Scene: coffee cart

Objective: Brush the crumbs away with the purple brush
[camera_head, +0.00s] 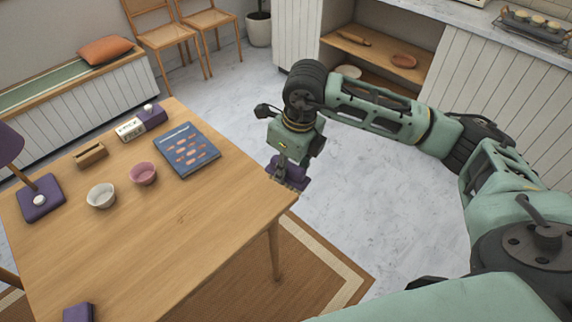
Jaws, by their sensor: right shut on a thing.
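My right gripper (283,166) points down at the right corner of the wooden table (225,232). It is shut on the purple brush (295,177), whose pale bristles face down at the table's edge. I cannot tell whether the bristles touch the tabletop. No crumbs stand out clearly; a small dark mark in the middle of the tabletop could be a crumb or wood grain. My left gripper is not in view.
On the table are a blue book (187,150), a pink bowl (143,173), a white bowl (101,196), a wooden holder (91,155), a purple clock (141,123), a purple lamp (40,198) and a purple block (79,312). The tabletop's front right is clear.

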